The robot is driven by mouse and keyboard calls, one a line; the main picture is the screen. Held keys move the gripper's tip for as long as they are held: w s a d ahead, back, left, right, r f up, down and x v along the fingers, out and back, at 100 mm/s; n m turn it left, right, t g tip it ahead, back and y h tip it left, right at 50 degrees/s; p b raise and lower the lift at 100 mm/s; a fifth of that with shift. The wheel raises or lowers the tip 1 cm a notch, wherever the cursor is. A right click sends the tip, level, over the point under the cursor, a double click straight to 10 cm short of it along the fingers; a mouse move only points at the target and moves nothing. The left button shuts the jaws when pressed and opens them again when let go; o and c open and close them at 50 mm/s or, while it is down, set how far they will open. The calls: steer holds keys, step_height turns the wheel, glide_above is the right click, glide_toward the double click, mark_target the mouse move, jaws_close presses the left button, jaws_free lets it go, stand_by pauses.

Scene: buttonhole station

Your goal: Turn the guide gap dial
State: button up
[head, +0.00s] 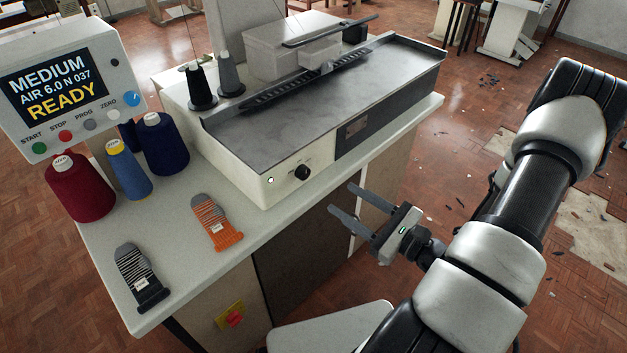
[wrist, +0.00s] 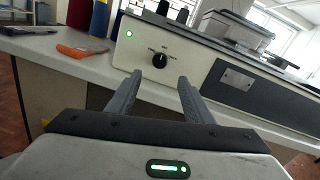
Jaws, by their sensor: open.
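The guide gap dial is a small round black knob (head: 302,172) on the pale front face of the buttonhole machine (head: 262,187). It also shows in the wrist view (wrist: 160,59), with small dark markings around it that are too small to read. My gripper (head: 340,206) is open and empty, in front of the table edge, to the right of and below the dial in the head view. In the wrist view its two dark fingers (wrist: 160,80) point toward the machine, with the dial just beyond and between their tips. The gripper is apart from the dial.
A green light (head: 271,180) glows left of the dial. The display panel (head: 60,85) reads MEDIUM, AIR 6.0 N 037, READY. The front of the dial is clear.

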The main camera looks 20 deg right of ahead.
mark_target(306, 176)
steer(key=b+x, duration=0.1)
steer(key=x, duration=1)
steer(key=c, duration=1)
steer(key=shift+c, duration=0.2)
steer(key=shift+m+p, duration=0.4)
steer(key=shift+r+m+p, duration=0.1)
steer(key=shift+m+p, duration=0.7)
steer(key=shift+m, duration=0.2)
steer(key=m+p, duration=0.2)
steer(key=m, duration=0.1)
steer(key=shift+s+m, duration=0.1)
steer(key=shift+m, duration=0.3)
steer(key=m+p, duration=0.1)
steer(key=m, duration=0.1)
steer(key=m+p, duration=0.2)
steer(key=m, duration=0.1)
steer(key=shift+a+f+m+t, duration=0.1)
steer(key=shift+f+m+t, duration=0.2)
steer(key=shift+t, duration=0.1)
